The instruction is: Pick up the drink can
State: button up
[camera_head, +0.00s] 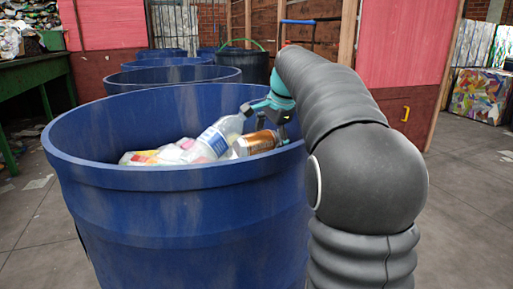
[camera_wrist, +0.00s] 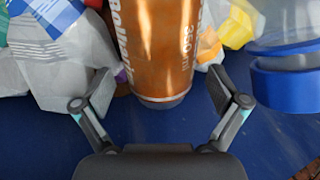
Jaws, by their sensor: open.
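The drink can (camera_wrist: 160,50) is orange-brown with white lettering and a silvery rim. In the wrist view it sits at the top centre, pointing away between the two open fingers of my gripper (camera_wrist: 162,106). No finger visibly touches it. In the head view the can (camera_head: 257,142) lies on its side inside the near blue barrel (camera_head: 180,177), beside a clear bottle. My gripper (camera_head: 268,118) is over it, inside the barrel's right rim. The far end of the can is cut off in the wrist view.
A clear bottle with a blue and white label (camera_head: 214,138) lies just left of the can. Crumpled bags and wrappers (camera_head: 165,153) lie further left. In the wrist view a clear item with a blue band (camera_wrist: 285,85) is at the right. More blue barrels (camera_head: 172,76) stand behind.

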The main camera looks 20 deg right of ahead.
jog(key=c, duration=0.9)
jog(key=shift+s+r, duration=0.15)
jog(key=shift+r, duration=0.55)
jog(key=s, duration=0.4)
jog(key=shift+d, duration=0.4)
jog(key=r+p, duration=0.7)
jog(key=r, duration=1)
jog(key=shift+w+r, duration=0.15)
jog(key=shift+w, duration=0.05)
